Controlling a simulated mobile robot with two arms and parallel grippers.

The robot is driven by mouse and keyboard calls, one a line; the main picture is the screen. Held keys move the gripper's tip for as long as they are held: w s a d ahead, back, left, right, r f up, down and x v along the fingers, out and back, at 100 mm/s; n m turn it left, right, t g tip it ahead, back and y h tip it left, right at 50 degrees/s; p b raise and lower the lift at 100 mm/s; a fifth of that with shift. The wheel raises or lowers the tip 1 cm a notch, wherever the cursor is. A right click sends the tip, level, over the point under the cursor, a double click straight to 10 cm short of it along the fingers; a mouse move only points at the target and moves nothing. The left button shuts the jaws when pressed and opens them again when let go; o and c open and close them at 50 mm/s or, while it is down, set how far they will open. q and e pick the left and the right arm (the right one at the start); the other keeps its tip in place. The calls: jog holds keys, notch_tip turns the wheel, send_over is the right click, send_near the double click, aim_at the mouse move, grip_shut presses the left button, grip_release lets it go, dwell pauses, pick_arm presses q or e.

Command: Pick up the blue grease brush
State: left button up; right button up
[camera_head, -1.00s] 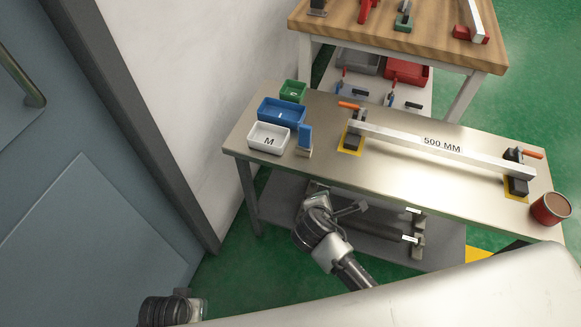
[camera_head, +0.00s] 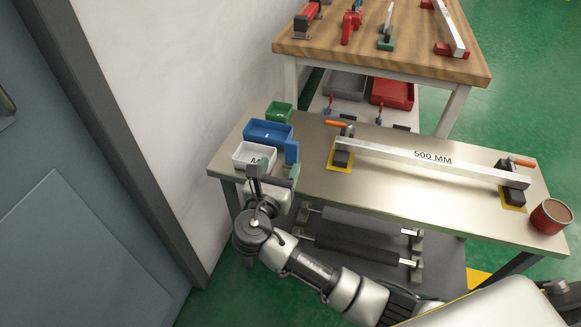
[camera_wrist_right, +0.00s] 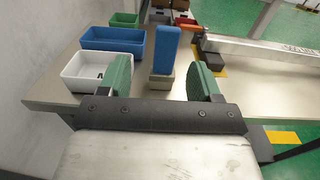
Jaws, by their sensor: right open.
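The blue grease brush (camera_head: 291,153) stands upright at the near left of the steel table, beside the white bin. In the right wrist view the brush (camera_wrist_right: 165,50) shows as a flat blue block on a grey-tan lower part. My right gripper (camera_head: 274,176) is at the near table edge, just in front of the brush. In the wrist view its green-padded fingers (camera_wrist_right: 162,82) are apart and empty, with the brush beyond and between them. The brush's lower part is hidden by the gripper in the head view. My left gripper is not in view.
White (camera_head: 254,156), blue (camera_head: 268,133) and green (camera_head: 279,111) bins stand left of the brush. A 500 MM bar (camera_head: 430,160) in clamps lies to the right, with a red-brown can (camera_head: 551,216) at the far right. Bare tabletop (camera_head: 400,200) lies in front of the bar.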

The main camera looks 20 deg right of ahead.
aim_at(291, 152)
jog(key=x, duration=0.4)
jog(key=shift+d+f, duration=0.1)
jog(key=shift+d, duration=0.05)
jog(key=b+x, duration=0.1)
jog(key=x, duration=0.3)
jog(key=shift+s+d+f+b, duration=0.1)
jog(key=shift+d+f+b, duration=0.05)
jog(key=shift+d+b, duration=0.25)
jog(key=shift+w+d, duration=0.15)
jog(key=shift+w, duration=0.2)
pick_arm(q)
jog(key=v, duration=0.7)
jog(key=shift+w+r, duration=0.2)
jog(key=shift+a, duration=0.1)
pick_arm(e)
jog(key=shift+c, duration=0.2)
jog(key=c, duration=1)
